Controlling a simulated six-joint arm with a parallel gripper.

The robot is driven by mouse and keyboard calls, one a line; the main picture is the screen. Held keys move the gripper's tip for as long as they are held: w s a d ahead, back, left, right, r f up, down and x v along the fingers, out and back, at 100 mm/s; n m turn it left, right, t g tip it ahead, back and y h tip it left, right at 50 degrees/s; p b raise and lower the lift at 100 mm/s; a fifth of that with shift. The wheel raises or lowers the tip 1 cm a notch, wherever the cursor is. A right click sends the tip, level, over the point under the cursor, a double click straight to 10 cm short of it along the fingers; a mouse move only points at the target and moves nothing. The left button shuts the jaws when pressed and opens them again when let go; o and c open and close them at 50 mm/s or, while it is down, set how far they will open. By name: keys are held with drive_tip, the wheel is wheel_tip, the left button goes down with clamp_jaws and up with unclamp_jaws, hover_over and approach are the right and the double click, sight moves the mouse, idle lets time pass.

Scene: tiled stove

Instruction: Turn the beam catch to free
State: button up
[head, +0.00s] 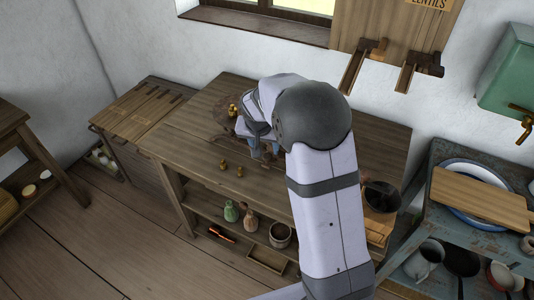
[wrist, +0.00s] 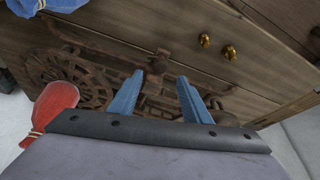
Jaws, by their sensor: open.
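A dark, rusty-brown mechanism (wrist: 95,72) with a spoked wheel (wrist: 58,78), lattice work and a long bar stands on the wooden table in the wrist view. A short upright piece (wrist: 162,58) rises from its bar near my fingertips. I cannot tell which part is the beam catch, or how it is set. My gripper (wrist: 160,76) is open, its two blue fingers apart over the bar, with nothing clearly between them. I cannot tell whether they touch it. In the head view my arm hides most of the mechanism.
Two brass weights (wrist: 217,45) stand on the table near the mechanism. A red rounded object (wrist: 52,104) is close left of my gripper in the wrist view. The table's front left is mostly clear.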

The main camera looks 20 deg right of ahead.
sight(267, 156)
drive_tip(key=shift+p+x, duration=0.8)
drive_tip(key=shift+x, duration=2.55)
drive_tip(key=shift+s, duration=0.1)
drive_tip(key=shift+c, duration=0.4)
drive_tip(key=c, duration=0.9)
